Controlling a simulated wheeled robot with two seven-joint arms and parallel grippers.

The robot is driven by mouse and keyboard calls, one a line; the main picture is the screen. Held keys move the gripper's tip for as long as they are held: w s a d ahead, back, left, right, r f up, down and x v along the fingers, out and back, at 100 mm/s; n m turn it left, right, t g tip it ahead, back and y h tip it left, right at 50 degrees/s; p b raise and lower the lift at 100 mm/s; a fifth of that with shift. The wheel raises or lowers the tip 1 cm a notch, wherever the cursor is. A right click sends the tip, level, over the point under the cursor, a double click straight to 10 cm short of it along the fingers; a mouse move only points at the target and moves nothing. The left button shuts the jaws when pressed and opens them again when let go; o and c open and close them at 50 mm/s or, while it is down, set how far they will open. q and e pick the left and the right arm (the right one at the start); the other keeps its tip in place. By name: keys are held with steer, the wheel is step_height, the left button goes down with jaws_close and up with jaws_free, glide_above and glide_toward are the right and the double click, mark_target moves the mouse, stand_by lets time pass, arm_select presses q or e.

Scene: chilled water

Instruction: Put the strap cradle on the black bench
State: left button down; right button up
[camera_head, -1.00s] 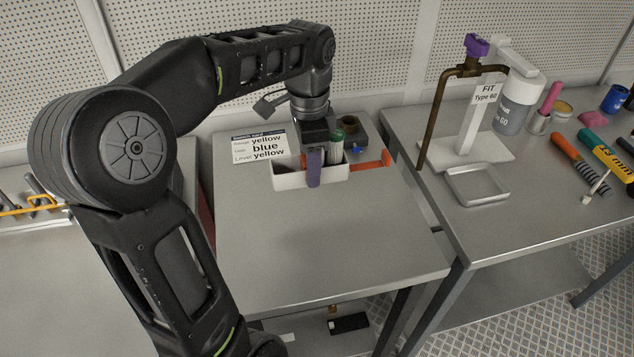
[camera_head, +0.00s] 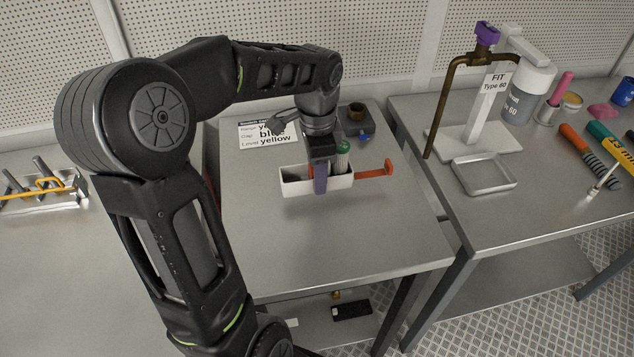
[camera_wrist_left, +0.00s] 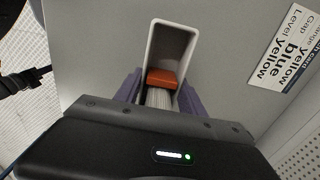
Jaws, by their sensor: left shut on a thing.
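A white open box, which I take to be the strap cradle (camera_head: 339,184), is over the middle grey table (camera_head: 330,238). An orange bar (camera_head: 375,171) sticks out at its right end, and a green-capped thing (camera_head: 342,148) stands in or behind it. My left gripper (camera_head: 320,178) is shut on the box, with one purple finger in front of its near wall. In the left wrist view the purple fingers flank the white box (camera_wrist_left: 170,45), with an orange block (camera_wrist_left: 162,78) between them. I cannot tell whether the box touches the table. No black benchtop shows.
A card with writing (camera_head: 268,134) and a small dark fixture (camera_head: 356,118) are at the table's back. The right table holds a brass-tap stand (camera_head: 476,125), a shallow tray (camera_head: 484,174), a bottle (camera_head: 525,96) and tools. The middle table's front is clear.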

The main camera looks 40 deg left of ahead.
arm_select(q)
steer(key=shift+f, duration=1.75)
steer(key=shift+f, duration=0.2)
steer(key=c, duration=0.7)
jaws_free()
steer(key=shift+r, duration=0.1)
step_height(320, 180, up, 12)
steer(key=shift+r, duration=0.1)
